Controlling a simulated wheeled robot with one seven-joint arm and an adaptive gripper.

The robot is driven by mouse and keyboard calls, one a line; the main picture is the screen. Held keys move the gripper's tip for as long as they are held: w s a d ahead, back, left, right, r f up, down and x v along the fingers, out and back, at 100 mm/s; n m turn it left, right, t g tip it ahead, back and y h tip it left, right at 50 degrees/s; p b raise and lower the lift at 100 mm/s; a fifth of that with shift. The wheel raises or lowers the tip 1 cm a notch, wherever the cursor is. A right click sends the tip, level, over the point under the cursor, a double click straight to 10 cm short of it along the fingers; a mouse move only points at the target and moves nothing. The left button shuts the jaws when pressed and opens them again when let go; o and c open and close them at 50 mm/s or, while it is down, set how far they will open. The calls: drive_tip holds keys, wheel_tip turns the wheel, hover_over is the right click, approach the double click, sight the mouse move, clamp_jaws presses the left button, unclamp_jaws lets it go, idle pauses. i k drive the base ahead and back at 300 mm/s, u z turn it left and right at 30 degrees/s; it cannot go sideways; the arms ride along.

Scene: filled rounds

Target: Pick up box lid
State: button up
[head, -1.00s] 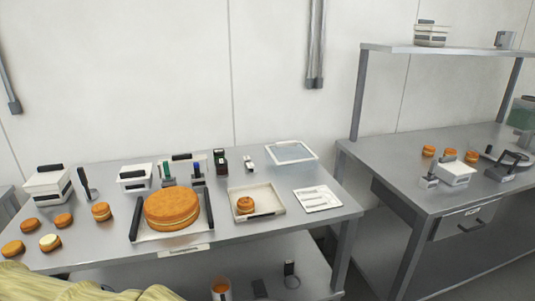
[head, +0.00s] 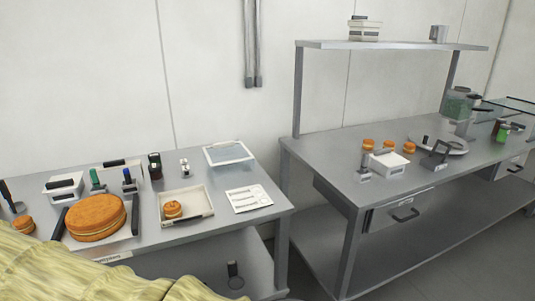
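I cannot tell for certain which thing is the box lid. A shallow, clear-panelled piece with a white rim (head: 229,152) lies at the back right of the left table. A white box with a dark handle (head: 63,188) stands at that table's left, and a white box (head: 386,164) stands on the right table. Stacked white boxes (head: 364,31) sit on the upper shelf. My gripper is not in view.
The left table (head: 185,236) holds a large orange round on a tray (head: 136,215), a smaller tray with an orange round (head: 208,198) and a white slotted plate (head: 249,198). The right table (head: 330,165) has orange rounds. A yellow ribbed form hides the lower left.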

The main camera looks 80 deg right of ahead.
sight(228, 158)
drive_tip(key=z, duration=1.65)
